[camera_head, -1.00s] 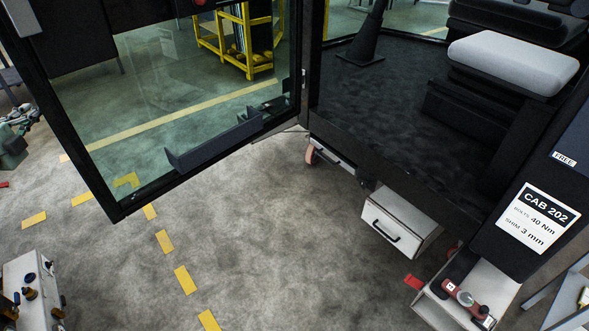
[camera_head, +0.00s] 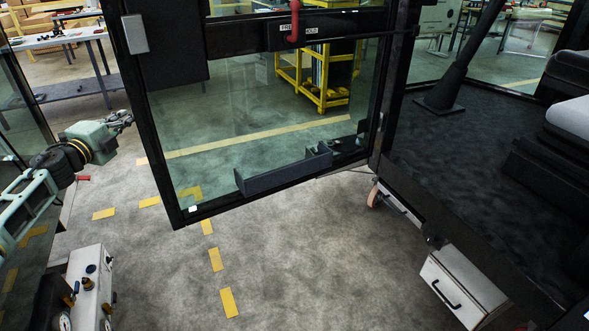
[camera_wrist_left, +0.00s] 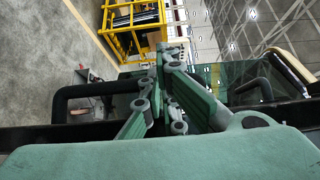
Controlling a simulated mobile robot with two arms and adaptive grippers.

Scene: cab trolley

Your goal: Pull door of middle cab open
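The middle cab's door (camera_head: 185,130) is a black-framed glass panel. In the head view it stands swung out from the cab (camera_head: 440,165), and its hinge side meets the cab's dark post at right. A red handle (camera_head: 293,22) is on the door's crossbar at the top. A dark tray (camera_head: 284,172) is on its lower part. My left gripper (camera_head: 127,118) is left of the door's free edge, apart from it in the picture. In the left wrist view its fingers (camera_wrist_left: 163,62) look closed together, with nothing seen between them. My right gripper is out of view.
Clear concrete floor with yellow dashes lies below the door. A white drawer box (camera_head: 462,285) is under the cab. A white control box (camera_head: 90,285) stands at lower left. A yellow rack (camera_head: 322,100) shows through the glass. Another glass panel (camera_head: 20,110) is at far left.

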